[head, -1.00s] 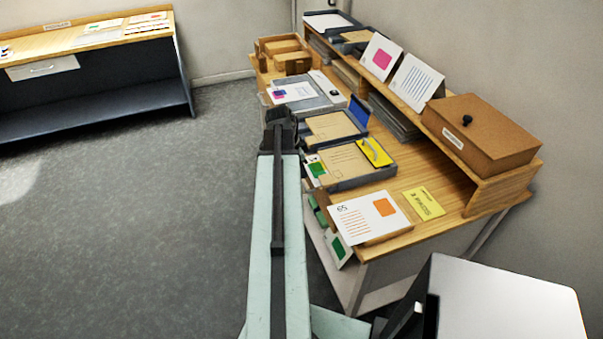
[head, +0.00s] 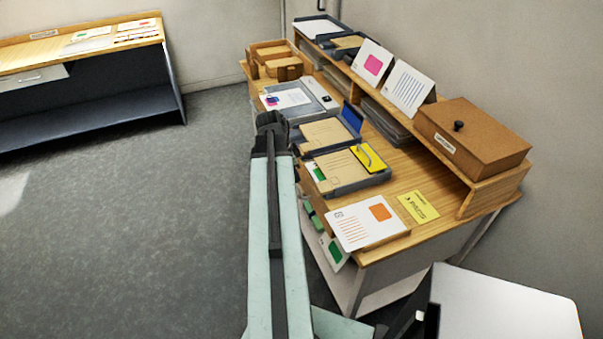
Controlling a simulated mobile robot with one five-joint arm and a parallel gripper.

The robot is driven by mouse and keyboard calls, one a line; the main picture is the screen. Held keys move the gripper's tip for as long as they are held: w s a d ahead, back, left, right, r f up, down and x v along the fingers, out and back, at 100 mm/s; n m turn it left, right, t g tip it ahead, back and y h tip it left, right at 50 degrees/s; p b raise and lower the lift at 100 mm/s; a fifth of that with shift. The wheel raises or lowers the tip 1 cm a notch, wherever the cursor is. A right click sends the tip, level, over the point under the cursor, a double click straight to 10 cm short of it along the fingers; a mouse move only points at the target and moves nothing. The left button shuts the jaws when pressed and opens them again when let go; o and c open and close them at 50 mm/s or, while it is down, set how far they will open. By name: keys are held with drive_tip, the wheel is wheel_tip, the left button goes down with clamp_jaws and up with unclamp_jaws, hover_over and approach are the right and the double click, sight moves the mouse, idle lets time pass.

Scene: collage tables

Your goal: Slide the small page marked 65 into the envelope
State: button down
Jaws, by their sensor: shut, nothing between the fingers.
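A white page (head: 367,223) with an orange square and orange lines lies at the near end of the desk. Its corner number is too small to read surely as 65. A tan piece shows under its near edge. Tan envelope-like sheets lie in two dark trays, a far one (head: 325,132) and a nearer one (head: 340,166); I cannot tell which is the task's envelope. My gripper (head: 269,121) is shut and empty, beside the desk's left edge near the far tray, away from the page.
A yellow card (head: 418,207) lies right of the page. A brown lidded box (head: 473,135) and two leaning cards stand on the raised shelf. Cards with green squares (head: 333,251) sit at the desk's left side. Open floor (head: 130,220) lies to the left.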

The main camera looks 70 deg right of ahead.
drive_tip(key=p+v, duration=0.5)
drive_tip(key=v, duration=0.2)
drive_tip(key=shift+r, duration=0.3)
